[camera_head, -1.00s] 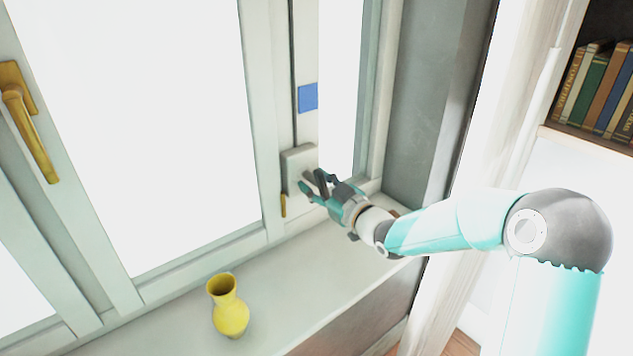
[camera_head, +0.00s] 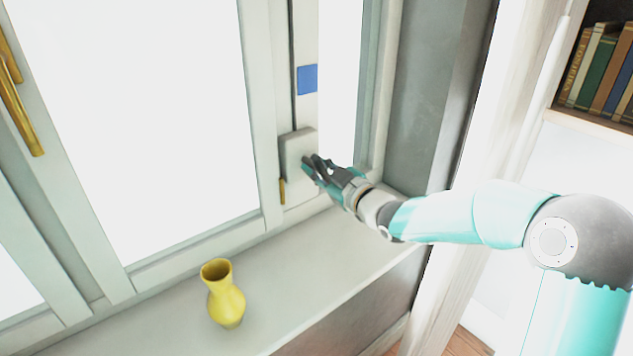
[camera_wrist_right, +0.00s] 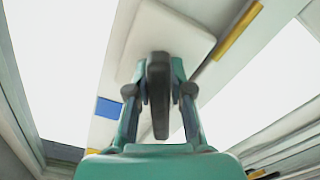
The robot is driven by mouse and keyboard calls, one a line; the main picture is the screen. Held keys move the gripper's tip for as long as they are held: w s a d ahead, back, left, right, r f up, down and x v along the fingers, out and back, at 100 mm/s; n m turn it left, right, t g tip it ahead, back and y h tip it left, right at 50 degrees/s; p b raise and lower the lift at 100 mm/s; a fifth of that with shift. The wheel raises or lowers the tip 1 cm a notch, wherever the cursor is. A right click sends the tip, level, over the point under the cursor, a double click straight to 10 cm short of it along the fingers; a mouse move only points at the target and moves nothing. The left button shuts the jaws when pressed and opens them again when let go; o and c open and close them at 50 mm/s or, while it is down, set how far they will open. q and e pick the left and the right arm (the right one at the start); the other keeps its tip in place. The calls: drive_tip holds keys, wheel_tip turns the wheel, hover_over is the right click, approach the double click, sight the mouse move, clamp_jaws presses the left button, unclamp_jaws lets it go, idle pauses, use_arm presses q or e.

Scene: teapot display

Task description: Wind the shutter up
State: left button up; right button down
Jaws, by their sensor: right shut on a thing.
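A pale grey box (camera_head: 296,152) sits low on the window frame, below a blue patch (camera_head: 307,79) on a narrow upright strip. My right gripper (camera_head: 312,166) is at the front of this box. In the right wrist view, my right gripper (camera_wrist_right: 158,95) is shut on a dark grey bar, which looks like a crank handle (camera_wrist_right: 158,75). The pale box (camera_wrist_right: 140,30) lies behind it and the blue patch (camera_wrist_right: 108,108) shows to the left. The fingers hide part of the handle. I cannot make out the shutter itself. My left gripper is not in view.
A yellow vase (camera_head: 224,296) stands on the pale window sill (camera_head: 330,262), left of my right arm. A brass window handle (camera_head: 20,110) is at the far left. Books (camera_head: 600,80) stand at the upper right.

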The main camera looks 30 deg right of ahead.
drive_tip(key=shift+f+n+b, duration=0.3)
drive_tip(key=shift+n+b, duration=0.5)
drive_tip(key=shift+b, duration=0.3)
drive_tip(key=shift+r+n, duration=0.2)
drive_tip(key=shift+n, duration=0.2)
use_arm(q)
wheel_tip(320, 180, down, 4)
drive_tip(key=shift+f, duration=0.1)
use_arm(e)
drive_tip(key=c, duration=1.1)
unclamp_jaws()
drive_tip(key=shift+r, duration=0.1)
drive_tip(key=s+d, duration=0.1)
drive_tip(key=s, duration=1.1)
